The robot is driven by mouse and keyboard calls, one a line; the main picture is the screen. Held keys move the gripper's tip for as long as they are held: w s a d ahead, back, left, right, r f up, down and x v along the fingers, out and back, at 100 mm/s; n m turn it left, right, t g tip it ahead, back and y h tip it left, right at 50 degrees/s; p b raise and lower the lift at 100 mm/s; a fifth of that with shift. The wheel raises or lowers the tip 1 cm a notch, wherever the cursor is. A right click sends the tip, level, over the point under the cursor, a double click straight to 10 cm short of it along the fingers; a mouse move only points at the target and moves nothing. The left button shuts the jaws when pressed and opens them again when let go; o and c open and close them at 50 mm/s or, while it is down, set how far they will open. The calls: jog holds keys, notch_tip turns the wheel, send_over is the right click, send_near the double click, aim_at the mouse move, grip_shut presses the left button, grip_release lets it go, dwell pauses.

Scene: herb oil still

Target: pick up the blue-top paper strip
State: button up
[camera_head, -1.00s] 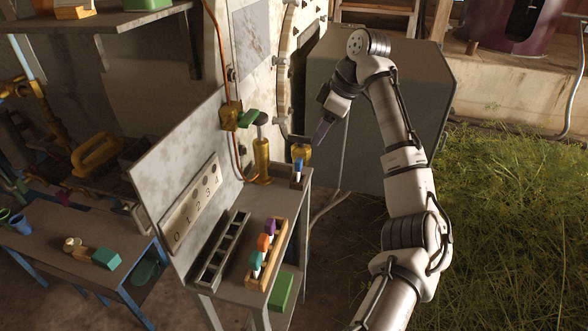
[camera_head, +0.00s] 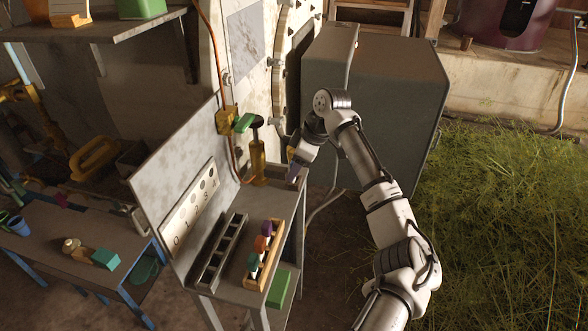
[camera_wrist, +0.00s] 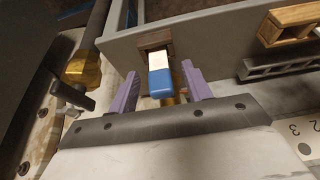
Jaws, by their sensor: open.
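The blue-top paper strip (camera_wrist: 159,80) shows in the wrist view, with a white body and a blue end towards the camera. It stands in a small dark brown holder (camera_wrist: 154,40) on the grey bench. My gripper (camera_wrist: 160,88) is open, with one purple finger on each side of the strip. Gaps show between the strip and both fingers. In the head view my gripper (camera_head: 289,175) is at the far end of the bench, and it hides the strip there.
A wooden rack (camera_head: 263,276) holds purple-, orange- and teal-topped strips. A dark slotted rack (camera_head: 222,250) lies beside it, below a panel (camera_head: 190,212) with numbered dots. A brass post (camera_head: 258,165) stands close left of my gripper. The bench middle is clear.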

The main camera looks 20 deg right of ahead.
jog(key=shift+c, duration=0.3)
grip_shut()
jog(key=shift+r, duration=0.2)
